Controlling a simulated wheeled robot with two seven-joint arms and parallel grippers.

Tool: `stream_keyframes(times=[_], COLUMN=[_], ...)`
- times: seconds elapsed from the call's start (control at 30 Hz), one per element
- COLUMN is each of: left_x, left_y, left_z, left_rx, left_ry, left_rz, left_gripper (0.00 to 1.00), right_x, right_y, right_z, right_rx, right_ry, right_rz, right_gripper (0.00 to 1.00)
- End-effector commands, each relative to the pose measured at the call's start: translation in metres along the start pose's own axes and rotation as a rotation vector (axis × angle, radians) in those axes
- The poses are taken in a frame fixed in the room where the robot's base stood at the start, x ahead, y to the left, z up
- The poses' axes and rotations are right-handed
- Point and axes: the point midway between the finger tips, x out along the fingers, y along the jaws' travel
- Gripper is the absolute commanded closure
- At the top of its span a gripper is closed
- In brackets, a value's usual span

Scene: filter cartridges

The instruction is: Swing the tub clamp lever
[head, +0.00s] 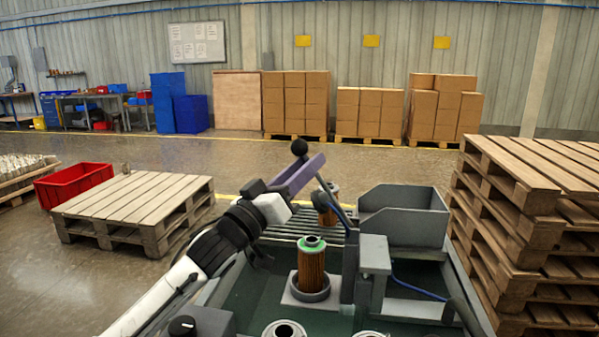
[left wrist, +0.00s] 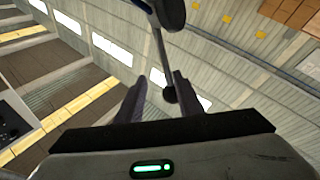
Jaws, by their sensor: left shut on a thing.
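The clamp lever (head: 338,207) is a thin grey rod with a black ball knob (head: 299,147). It leans up and to the left from a dark grey upright in the tub (head: 240,290). My left gripper (head: 306,172) is at the lever's upper part, its fingers closed around it just below the knob. In the left wrist view the lever rod (left wrist: 160,58) runs down between my two fingers (left wrist: 160,95), a dark round end lying between them. The exact contact is partly hidden. My right gripper does not show.
An orange pleated filter cartridge (head: 311,265) with a green top stands in the tub. Another cartridge (head: 327,212) is behind it. A grey open bin (head: 405,225) sits to the right. Stacked pallets (head: 520,190) crowd the right side; a low pallet (head: 135,205) stands left.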

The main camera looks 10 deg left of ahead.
Motion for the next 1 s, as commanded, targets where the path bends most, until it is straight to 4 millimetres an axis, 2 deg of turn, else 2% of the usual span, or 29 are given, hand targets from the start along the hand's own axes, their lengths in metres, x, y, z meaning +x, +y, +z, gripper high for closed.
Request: stream_keyframes(times=[0.03,0.2,0.57,1.0], left_x=[-0.006,-0.015,-0.018,-0.048], left_y=[0.006,0.006,0.006,0.005], left_z=[-0.005,-0.007,-0.007,-0.003], left_rx=[0.003,0.004,0.004,0.003], left_ry=[0.013,0.015,0.014,0.010], left_rz=[0.016,0.016,0.015,0.013], left_gripper=[0.72,0.72,0.72,0.72], right_x=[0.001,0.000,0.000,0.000], right_y=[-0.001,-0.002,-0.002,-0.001], right_z=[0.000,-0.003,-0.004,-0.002], right_rx=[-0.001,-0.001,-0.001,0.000], right_ry=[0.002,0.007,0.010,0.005], right_rz=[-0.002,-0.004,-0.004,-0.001], right_gripper=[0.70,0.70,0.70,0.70])
